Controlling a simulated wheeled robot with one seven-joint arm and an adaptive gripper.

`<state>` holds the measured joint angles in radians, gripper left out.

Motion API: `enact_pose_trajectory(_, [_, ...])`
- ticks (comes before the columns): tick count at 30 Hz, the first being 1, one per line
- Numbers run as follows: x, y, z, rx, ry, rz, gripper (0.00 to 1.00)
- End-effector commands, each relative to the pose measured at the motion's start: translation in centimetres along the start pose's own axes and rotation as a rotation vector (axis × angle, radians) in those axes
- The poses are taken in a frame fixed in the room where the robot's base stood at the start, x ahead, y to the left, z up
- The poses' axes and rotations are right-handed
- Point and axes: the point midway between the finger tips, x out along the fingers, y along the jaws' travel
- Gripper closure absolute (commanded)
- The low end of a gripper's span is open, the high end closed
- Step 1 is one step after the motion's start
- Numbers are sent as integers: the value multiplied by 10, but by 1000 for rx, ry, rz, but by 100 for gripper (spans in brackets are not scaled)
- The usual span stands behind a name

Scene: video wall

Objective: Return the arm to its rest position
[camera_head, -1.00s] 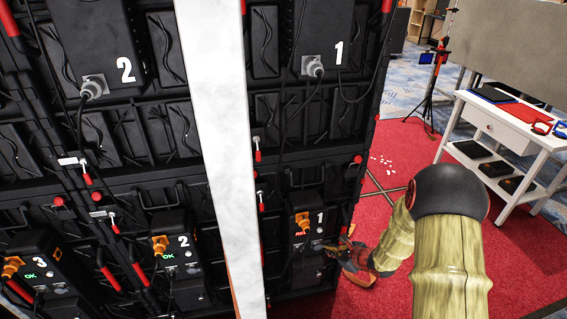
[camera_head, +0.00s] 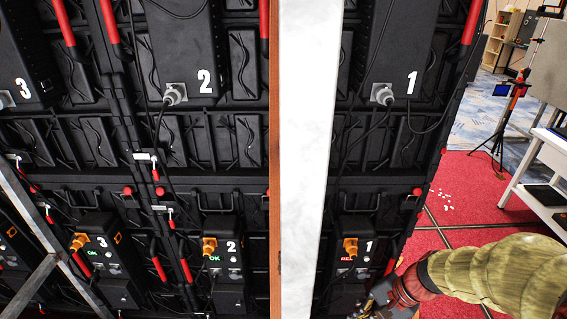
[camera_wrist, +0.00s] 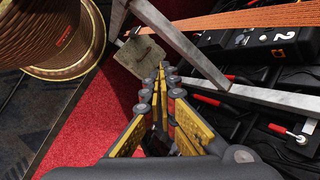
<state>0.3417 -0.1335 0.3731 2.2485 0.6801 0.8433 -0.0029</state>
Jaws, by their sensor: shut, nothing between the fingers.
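My arm (camera_head: 490,272), in a ribbed tan sleeve, reaches in from the lower right of the head view. My gripper (camera_head: 372,304) is at the bottom edge there, in front of the lower part of unit 1 (camera_head: 352,262); whether it touches the unit cannot be told. In the wrist view my gripper (camera_wrist: 163,72) points away from the camera with its yellow-padded fingers together and nothing between them. A grey metal plate and brace (camera_wrist: 143,62) lie beyond the fingertips.
The black video wall (camera_head: 225,145) fills the left and middle. A white upright post (camera_head: 308,150) stands before it. A white table (camera_head: 545,165) and tripod (camera_head: 500,120) are at right. Red carpet (camera_head: 465,190) is open between. A cable reel (camera_wrist: 55,35) is at upper left in the wrist view.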

Motion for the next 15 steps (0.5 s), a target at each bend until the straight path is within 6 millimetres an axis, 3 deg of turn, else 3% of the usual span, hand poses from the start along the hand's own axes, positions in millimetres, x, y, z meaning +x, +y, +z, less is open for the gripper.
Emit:
enact_pose_trajectory(3, [-38, 9, 26, -223, 65, 110, 100])
enact_pose_trajectory(10, [-108, 25, 55, -568, 229, 292, 100])
enact_pose_trajectory(15, [-158, 21, 73, -761, 382, 362, 100])
